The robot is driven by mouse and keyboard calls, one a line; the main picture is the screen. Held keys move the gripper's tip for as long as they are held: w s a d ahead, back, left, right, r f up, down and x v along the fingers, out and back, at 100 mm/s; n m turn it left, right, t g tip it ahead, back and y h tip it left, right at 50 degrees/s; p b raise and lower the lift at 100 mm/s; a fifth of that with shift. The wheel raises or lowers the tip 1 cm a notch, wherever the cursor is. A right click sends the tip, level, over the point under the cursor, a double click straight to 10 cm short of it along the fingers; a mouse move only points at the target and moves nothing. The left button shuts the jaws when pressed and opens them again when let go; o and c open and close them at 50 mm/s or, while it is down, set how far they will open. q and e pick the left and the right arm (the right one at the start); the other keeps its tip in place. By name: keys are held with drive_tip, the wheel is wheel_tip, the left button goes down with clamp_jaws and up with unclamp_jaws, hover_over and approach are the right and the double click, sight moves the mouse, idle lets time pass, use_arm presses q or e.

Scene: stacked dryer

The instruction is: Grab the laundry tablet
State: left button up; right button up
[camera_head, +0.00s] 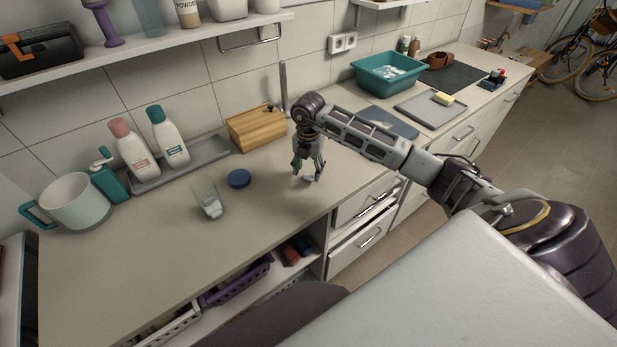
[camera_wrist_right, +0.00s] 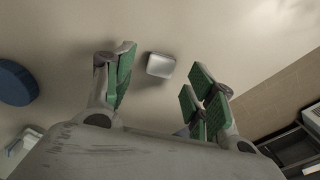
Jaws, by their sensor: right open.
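The laundry tablet (camera_wrist_right: 160,65) is a small white block with rounded edges, lying on the beige countertop in the right wrist view. In the head view the tablet (camera_head: 308,178) is a small pale spot at the fingertips, partly hidden by them. My right gripper (camera_head: 308,171) points down just above the counter by the tablet. In the right wrist view its green-padded fingers (camera_wrist_right: 160,84) are apart, with the tablet in line with the gap between them and nothing held. My left gripper is not in view.
The counter's front edge and drawers (camera_head: 362,205) are close on the right.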

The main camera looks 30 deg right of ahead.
sight(309, 178)
drive_tip(key=shift+f, duration=1.3)
drive_tip(key=c, duration=0.9)
